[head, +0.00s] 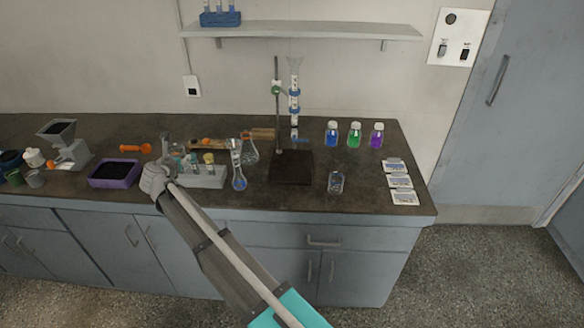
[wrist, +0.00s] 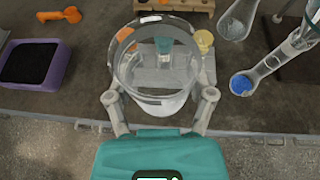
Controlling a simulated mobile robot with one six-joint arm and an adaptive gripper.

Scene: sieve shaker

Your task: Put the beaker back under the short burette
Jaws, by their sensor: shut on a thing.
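My gripper (wrist: 160,98) is shut on a clear glass beaker (wrist: 158,108), with one finger on each side. The wrist view looks down on its round rim, and the beaker looks upright. In the head view my gripper (head: 167,148) is over the left part of the bench, in front of a grey rack, and the held beaker is hard to make out there. A burette (head: 294,100) with blue bands and a funnel on top is clamped to a stand on a dark base (head: 291,168), right of my gripper. No second burette is clear.
A grey rack (head: 207,180) with vials lies just beyond my gripper. Two flasks (head: 238,175) stand between it and the stand. A purple tray (head: 114,174) is to the left. Another glass beaker (head: 336,182) and coloured bottles (head: 355,134) are right of the stand.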

